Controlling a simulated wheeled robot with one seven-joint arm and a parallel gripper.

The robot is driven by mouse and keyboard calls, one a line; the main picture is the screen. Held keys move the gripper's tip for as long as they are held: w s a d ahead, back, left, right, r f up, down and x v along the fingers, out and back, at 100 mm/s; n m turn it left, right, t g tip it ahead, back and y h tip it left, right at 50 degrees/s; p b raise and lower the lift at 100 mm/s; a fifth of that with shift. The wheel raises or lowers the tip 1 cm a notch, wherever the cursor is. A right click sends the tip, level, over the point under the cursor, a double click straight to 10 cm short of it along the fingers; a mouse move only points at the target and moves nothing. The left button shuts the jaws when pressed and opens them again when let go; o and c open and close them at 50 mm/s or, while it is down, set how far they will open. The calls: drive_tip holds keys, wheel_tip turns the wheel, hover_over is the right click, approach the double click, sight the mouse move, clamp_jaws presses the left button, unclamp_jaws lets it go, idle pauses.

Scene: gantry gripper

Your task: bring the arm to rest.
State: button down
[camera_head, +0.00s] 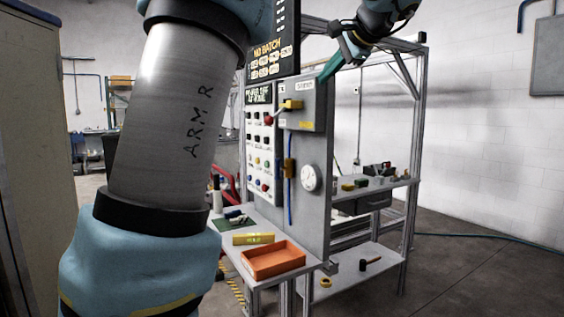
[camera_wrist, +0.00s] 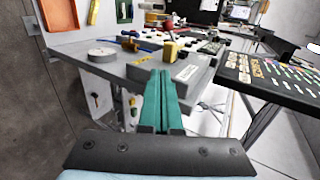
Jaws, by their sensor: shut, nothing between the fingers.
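My gripper (camera_head: 331,67) shows at the upper right of the head view, in front of the top of the grey panel stand. Its green fingers point down and to the left. In the wrist view, my gripper (camera_wrist: 163,75) has its two green fingers side by side, shut and empty. My arm's large grey link fills the left of the head view.
A control panel (camera_head: 262,150) with several buttons and a dark screen (camera_head: 272,45) stand left of my gripper. A white handwheel (camera_head: 310,178) is on the grey panel. Below are an orange tray (camera_head: 274,260) and a shelf with small parts. The floor at right is mostly clear.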

drive_tip(key=s+a+f+n+g+h, duration=0.1)
drive_tip(key=a+f+n+g, duration=0.15)
drive_tip(key=a+f, duration=0.7)
drive_tip(key=s+a+f+n+g+h, duration=0.1)
drive_tip(key=s+a+f+g, duration=0.2)
drive_tip(key=f, duration=1.4)
drive_tip(key=s+a+f+n+g+h, duration=0.1)
drive_tip(key=s+a+f+n+g, duration=0.1)
drive_tip(key=s+a+f+n, duration=0.2)
drive_tip(key=s+a+f+n+g+h, duration=0.1)
drive_tip(key=s+a+f+n, duration=0.3)
drive_tip(key=s+f, duration=0.6)
wheel_tip(320, 180, down, 3)
drive_tip(key=shift+s+a+f+g+h, duration=0.1)
drive_tip(key=shift+s+a+g+h, duration=0.4)
drive_tip(key=shift+a, duration=0.75)
drive_tip(key=shift+w, duration=0.15)
